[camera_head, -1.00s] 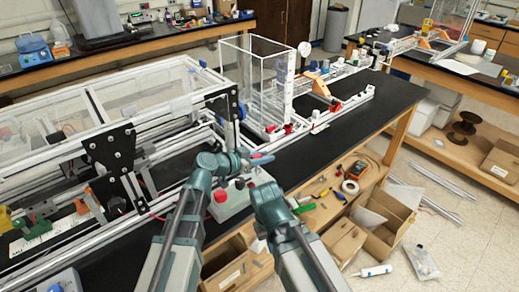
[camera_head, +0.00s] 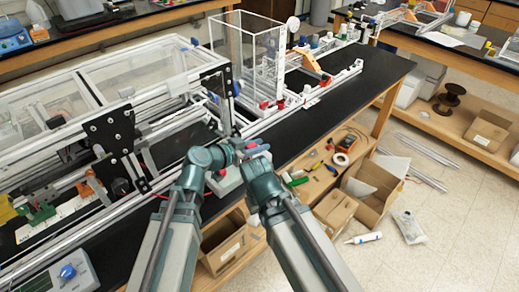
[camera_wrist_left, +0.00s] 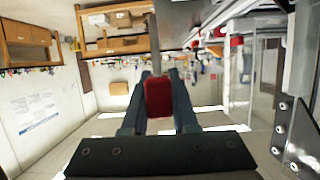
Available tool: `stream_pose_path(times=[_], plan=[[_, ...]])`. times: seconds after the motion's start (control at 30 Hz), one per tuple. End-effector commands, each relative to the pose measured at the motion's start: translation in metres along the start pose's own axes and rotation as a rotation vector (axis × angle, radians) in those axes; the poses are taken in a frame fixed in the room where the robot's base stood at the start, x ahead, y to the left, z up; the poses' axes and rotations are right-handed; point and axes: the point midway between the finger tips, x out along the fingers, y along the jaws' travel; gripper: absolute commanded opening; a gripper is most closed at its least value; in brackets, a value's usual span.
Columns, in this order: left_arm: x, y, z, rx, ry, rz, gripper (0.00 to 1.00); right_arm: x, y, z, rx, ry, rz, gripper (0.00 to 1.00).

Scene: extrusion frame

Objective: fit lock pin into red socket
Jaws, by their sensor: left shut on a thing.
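My left gripper (camera_head: 251,149) reaches in over the front edge of the black bench. In the left wrist view its two dark fingers are shut on a red block-shaped part (camera_wrist_left: 158,97), which seems to be the lock pin's head. A grey shaft (camera_wrist_left: 159,60) shows beyond it. In the head view a small red part (camera_head: 252,145) shows at the fingers. My right arm ends close beside it (camera_head: 258,168); its fingers cannot be made out. I cannot tell which red part on the frame is the red socket; one red part (camera_head: 264,105) sits by the clear box.
The aluminium extrusion frame (camera_head: 122,107) with clear panels fills the left of the bench. A clear upright box (camera_head: 240,55) stands behind my grippers. A black plate (camera_wrist_left: 298,100) is close on the right in the wrist view. Bare black bench top (camera_head: 330,110) lies to the right.

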Motion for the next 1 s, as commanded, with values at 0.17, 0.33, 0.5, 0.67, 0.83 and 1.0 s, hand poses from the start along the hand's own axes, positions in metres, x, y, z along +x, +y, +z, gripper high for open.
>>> stream_pose_path(times=[0.17, 0.33, 0.5, 0.67, 0.83, 1.0], plan=[[0.018, -0.043, -0.03, -0.002, 0.0, -0.001, 0.0, -0.022, 0.002, 0.001, 0.0, 0.0, 0.0, 0.0], [0.024, -0.06, -0.038, -0.002, 0.0, -0.001, 0.0, -0.028, 0.003, 0.002, 0.0, 0.0, 0.0, 0.0], [0.023, -0.058, -0.036, -0.002, 0.0, 0.0, 0.0, -0.026, 0.003, 0.002, 0.0, 0.0, 0.0, 0.0], [0.023, -0.058, -0.035, -0.002, 0.0, 0.0, 0.0, -0.025, 0.002, 0.002, 0.0, 0.0, 0.0, 0.0], [0.025, -0.058, -0.03, -0.002, 0.0, 0.0, 0.0, -0.019, 0.002, 0.001, 0.0, 0.0, 0.0, 0.0], [0.029, -0.058, -0.019, -0.002, 0.0, 0.0, 0.0, -0.008, 0.001, 0.001, 0.0, 0.0, 0.0, 0.0]])
